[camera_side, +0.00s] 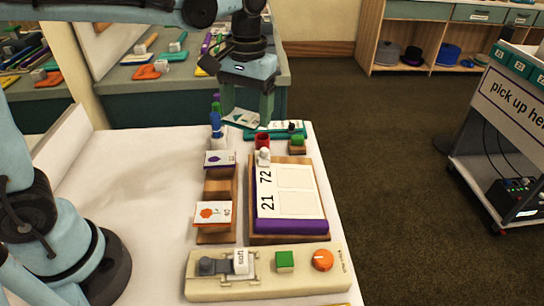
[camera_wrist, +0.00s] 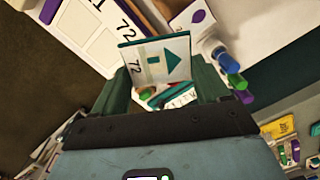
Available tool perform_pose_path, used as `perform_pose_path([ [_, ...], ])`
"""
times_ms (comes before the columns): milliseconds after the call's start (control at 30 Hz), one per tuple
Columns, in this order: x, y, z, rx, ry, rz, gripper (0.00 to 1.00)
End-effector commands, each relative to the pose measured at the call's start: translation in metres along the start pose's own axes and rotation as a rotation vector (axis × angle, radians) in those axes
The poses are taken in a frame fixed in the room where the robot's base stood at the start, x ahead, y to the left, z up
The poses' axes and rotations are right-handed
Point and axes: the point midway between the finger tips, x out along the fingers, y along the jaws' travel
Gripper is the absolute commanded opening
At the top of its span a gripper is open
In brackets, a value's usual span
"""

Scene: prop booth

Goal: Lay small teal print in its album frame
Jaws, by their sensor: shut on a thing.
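My gripper (camera_side: 247,112) is shut on the small teal print (camera_side: 241,119) and holds it above the far end of the white table, beyond the album. In the wrist view the print (camera_wrist: 155,62) sits between my fingers (camera_wrist: 163,80); it is white with teal shapes and edge and reads 72. The album (camera_side: 289,226) lies on a wooden board, with a purple edge and a white page. The page has two empty outlined frames: the one marked 72 (camera_side: 295,177) is farther from the side camera, the one marked 21 (camera_side: 298,205) nearer. The album shows partly in the wrist view (camera_wrist: 102,45).
Left of the album, a wooden stand (camera_side: 219,187) holds a purple print (camera_side: 219,158) and an orange flower print (camera_side: 213,213). A control panel (camera_side: 265,288) lies in front.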

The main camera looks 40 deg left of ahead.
Motion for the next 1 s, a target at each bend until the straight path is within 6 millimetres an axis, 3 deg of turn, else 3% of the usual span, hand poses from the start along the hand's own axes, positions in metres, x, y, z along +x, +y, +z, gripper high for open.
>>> perform_pose_path([
  [200, 0.027, 0.058, -0.016, -0.238, -0.013, -0.043, 0.47],
  [400, 0.05, 0.096, -0.02, -0.409, -0.012, -0.075, 0.47],
  [600, 0.06, 0.112, -0.02, -0.488, -0.008, -0.089, 0.47],
  [1000, 0.086, 0.111, -0.019, -0.498, -0.007, -0.09, 0.47],
])
